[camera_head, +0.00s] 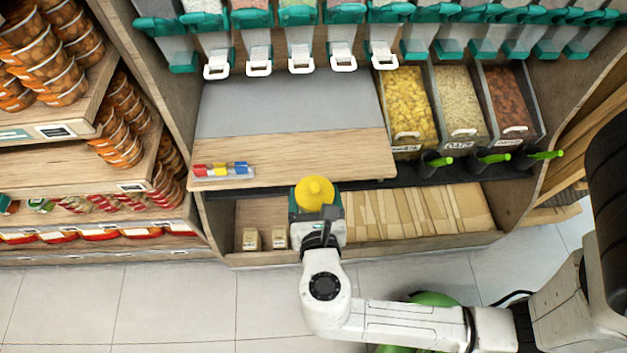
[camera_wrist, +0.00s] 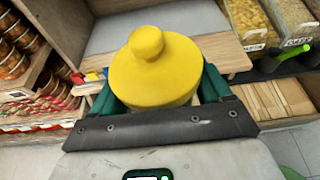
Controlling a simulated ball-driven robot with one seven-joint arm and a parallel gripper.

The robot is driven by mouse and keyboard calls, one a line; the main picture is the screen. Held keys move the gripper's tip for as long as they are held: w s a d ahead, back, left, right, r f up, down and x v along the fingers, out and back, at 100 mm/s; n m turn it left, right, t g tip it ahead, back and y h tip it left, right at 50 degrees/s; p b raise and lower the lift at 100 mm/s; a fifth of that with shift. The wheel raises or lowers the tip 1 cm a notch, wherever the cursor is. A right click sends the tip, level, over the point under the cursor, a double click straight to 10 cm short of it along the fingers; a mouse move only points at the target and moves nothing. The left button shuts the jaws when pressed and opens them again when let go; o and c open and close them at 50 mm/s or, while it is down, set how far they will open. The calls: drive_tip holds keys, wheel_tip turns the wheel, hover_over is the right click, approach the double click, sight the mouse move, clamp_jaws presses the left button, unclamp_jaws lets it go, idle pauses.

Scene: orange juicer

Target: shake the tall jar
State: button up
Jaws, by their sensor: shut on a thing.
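The tall jar (camera_head: 314,192) shows as a yellow round lid with a knob on top. In the wrist view the same yellow lid (camera_wrist: 156,70) fills the middle, between the green fingers of my gripper (camera_wrist: 158,100). My gripper (camera_head: 317,213) is shut on the jar and holds it in front of the wooden counter's front edge. The jar's body below the lid is mostly hidden by the gripper. The lid looks roughly upright.
The wooden counter (camera_head: 300,160) is mostly bare, with small red, yellow and blue items (camera_head: 224,170) at its left. Bins of dry food (camera_head: 408,105) stand at the right. Dispensers (camera_head: 300,45) hang above. Shelves of orange tubs (camera_head: 45,60) stand at the left. Open floor (camera_head: 150,305) lies below.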

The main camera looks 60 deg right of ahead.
sight(315, 187)
drive_tip(key=shift+s+a+r, duration=0.25)
drive_tip(key=shift+s+a, duration=0.1)
drive_tip(key=shift+a, duration=0.15)
wheel_tip(315, 187, up, 6)
drive_tip(key=shift+f, duration=3.15)
drive_tip(key=shift+r, duration=0.1)
